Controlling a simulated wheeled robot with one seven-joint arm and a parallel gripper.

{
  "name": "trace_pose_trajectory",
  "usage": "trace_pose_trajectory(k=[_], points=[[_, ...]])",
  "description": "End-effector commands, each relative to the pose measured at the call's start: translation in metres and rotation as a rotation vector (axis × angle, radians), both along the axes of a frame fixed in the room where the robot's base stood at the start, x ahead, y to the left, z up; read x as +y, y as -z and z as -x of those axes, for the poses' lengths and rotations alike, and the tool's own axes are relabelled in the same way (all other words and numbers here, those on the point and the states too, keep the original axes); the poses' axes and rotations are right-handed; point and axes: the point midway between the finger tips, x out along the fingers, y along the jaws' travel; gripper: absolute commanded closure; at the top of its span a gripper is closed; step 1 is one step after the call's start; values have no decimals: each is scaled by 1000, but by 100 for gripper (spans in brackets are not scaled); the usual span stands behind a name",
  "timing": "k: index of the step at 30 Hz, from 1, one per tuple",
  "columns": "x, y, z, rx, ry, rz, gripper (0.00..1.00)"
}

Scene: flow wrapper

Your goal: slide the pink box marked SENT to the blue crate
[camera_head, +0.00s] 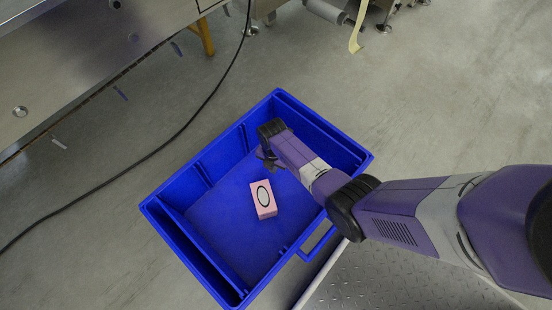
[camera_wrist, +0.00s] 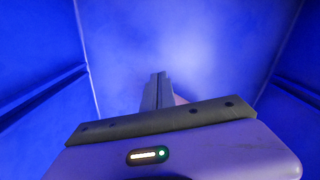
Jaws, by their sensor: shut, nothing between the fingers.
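The pink box (camera_head: 263,199) lies on the floor of the blue crate (camera_head: 160,215), near its middle. A dark oval outline shows on its upper face; any lettering is too small to read. My gripper (camera_head: 268,160) is inside the crate, beyond the box and apart from it in the head view. In the wrist view my gripper (camera_wrist: 159,75) has its fingers together with nothing between them, pointing at the blue crate wall or floor. A small sliver of pink (camera_wrist: 180,100) shows beside the fingers there, mostly hidden behind the gripper body.
The crate's walls rise around my gripper on all sides. A steel machine (camera_head: 60,70) stands at the upper left. A black cable (camera_head: 190,122) runs across the grey floor left of the crate. A treadplate (camera_head: 385,275) lies at the lower right.

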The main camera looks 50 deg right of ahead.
Motion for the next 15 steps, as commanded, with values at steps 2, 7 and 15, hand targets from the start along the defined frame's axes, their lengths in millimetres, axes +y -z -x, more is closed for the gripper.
trace_pose_trajectory(k=[2, 7, 15], points=[[4, -1, -1, 0, -3, 0, 100], [3, -21, -1, -1, -2, 0, 100], [3, -57, -1, -1, -1, 0, 100]])
